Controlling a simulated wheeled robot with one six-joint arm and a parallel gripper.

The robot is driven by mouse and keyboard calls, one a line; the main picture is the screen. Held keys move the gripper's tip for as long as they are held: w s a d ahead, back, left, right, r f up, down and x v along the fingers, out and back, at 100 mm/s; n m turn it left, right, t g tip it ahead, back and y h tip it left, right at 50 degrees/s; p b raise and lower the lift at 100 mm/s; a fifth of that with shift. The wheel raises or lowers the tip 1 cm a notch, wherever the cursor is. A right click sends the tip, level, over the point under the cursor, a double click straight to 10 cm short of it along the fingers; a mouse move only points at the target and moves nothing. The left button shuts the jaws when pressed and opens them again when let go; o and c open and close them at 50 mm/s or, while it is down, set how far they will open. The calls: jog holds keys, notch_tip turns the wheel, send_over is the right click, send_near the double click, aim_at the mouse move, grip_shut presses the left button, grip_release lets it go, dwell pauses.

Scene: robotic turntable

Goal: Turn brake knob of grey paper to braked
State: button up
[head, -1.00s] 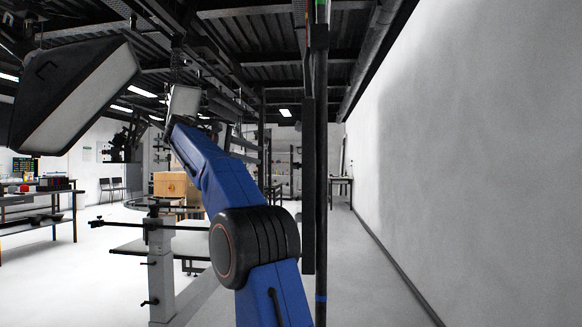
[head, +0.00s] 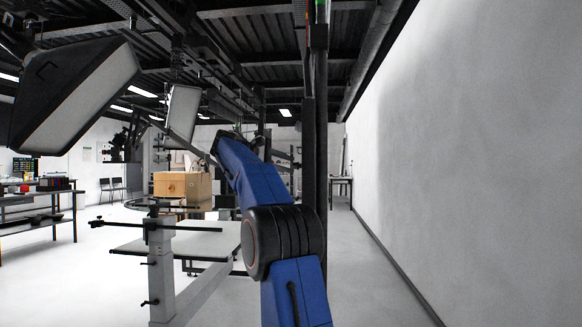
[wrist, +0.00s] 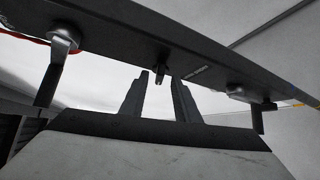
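In the wrist view, my gripper (wrist: 159,88) points up with its two fingers apart. A small dark knob (wrist: 160,74) hangs under a long dark bar and appears between the fingertips. I cannot tell whether the fingers touch it. Which way the knob is turned cannot be made out, and no label marks it as the grey paper's brake knob. In the head view, my blue arm reaches up beside a dark upright post, and the gripper is not visible. No grey paper can be told for sure.
The long dark bar (wrist: 110,38) crosses just above the fingers. Handles hang from it at left (wrist: 58,55) and right (wrist: 255,110). A dark post (head: 321,130) stands close right of my arm. A grey stand with a tabletop (head: 205,243) is at left.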

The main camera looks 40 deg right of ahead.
jog(key=shift+x, duration=1.2)
jog(key=shift+c, duration=0.6)
jog(key=c, duration=0.6)
jog(key=shift+f+m+h, duration=0.25)
jog(key=shift+m+h, duration=1.05)
